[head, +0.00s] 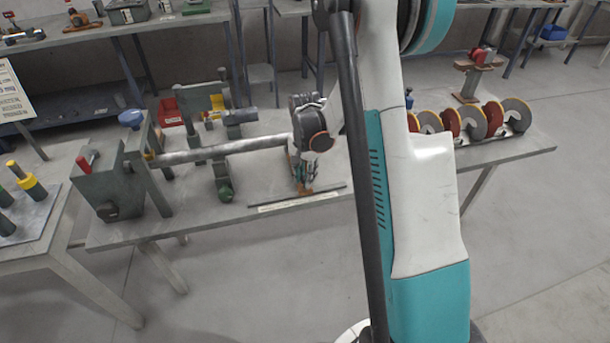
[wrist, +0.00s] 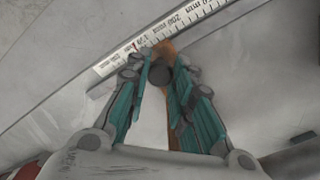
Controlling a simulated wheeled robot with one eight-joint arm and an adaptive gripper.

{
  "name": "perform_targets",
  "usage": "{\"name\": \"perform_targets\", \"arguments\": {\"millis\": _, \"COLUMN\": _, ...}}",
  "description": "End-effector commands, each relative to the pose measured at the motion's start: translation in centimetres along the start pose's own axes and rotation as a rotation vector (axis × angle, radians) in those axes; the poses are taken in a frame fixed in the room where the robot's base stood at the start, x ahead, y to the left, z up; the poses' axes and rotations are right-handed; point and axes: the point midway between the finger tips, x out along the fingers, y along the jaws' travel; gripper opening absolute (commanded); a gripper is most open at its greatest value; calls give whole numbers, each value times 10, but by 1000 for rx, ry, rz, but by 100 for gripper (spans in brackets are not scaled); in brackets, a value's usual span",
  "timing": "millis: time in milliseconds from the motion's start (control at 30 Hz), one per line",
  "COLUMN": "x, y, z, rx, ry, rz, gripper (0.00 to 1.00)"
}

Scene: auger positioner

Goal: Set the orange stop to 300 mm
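The orange stop (head: 304,190) is on the scale rail (head: 270,206) near the front edge of the table, mostly hidden by my gripper (head: 302,180) in the head view. In the wrist view the stop (wrist: 166,48) has a dark round knob (wrist: 160,73) and lies between the fingertips of my gripper (wrist: 164,62), beside the scale (wrist: 185,20). The fingers are parted, one on each side, very close to the stop and knob; I cannot tell whether they touch. A 200 mark is up and right of the stop. The stop's exact reading is unclear.
An auger tube (head: 220,151) runs from a green bracket stand (head: 118,180) toward my wrist, behind the rail. Red and grey auger flights (head: 470,119) stand at the table's right. A red bin (head: 170,112) is at the back left.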

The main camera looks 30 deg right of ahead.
Motion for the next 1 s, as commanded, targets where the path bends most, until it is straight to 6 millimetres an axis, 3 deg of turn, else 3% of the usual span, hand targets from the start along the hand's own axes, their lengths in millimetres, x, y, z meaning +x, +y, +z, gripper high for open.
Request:
{"name": "perform_targets", "arguments": {"millis": 267, "x": 0, "y": -13, "z": 13, "rx": -4, "ry": -1, "rz": -1, "gripper": 0}}
{"name": "perform_targets", "arguments": {"millis": 700, "x": 0, "y": -84, "z": 84, "rx": -6, "ry": -2, "rz": -2, "gripper": 0}}
{"name": "perform_targets", "arguments": {"millis": 1000, "x": 0, "y": -108, "z": 108, "rx": -2, "ry": -2, "rz": -2, "gripper": 0}}
